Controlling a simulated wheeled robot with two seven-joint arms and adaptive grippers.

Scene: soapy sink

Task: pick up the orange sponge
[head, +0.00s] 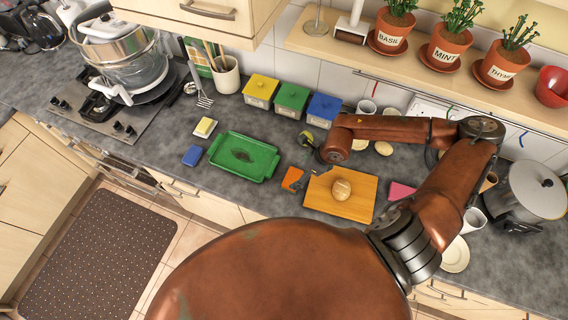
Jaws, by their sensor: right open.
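The orange sponge (292,180) lies on the grey counter in the head view, between the green tray and the wooden cutting board. It is a small flat block, and its right side is close to my gripper. My right gripper (308,181) reaches in from the right with its dark fingers low, just right of the sponge and near the board's left edge. Its jaws are open and nothing shows between them. The fingers are small here, so I cannot tell whether one touches the sponge. My left gripper is not in view.
The cutting board (325,205) carries a bread roll (341,189). The green tray (230,170) lies left of the sponge, with a blue block (192,155) beyond it. Lidded boxes (291,99) stand behind. A pink block (402,190) and a steel pot (520,200) are right.

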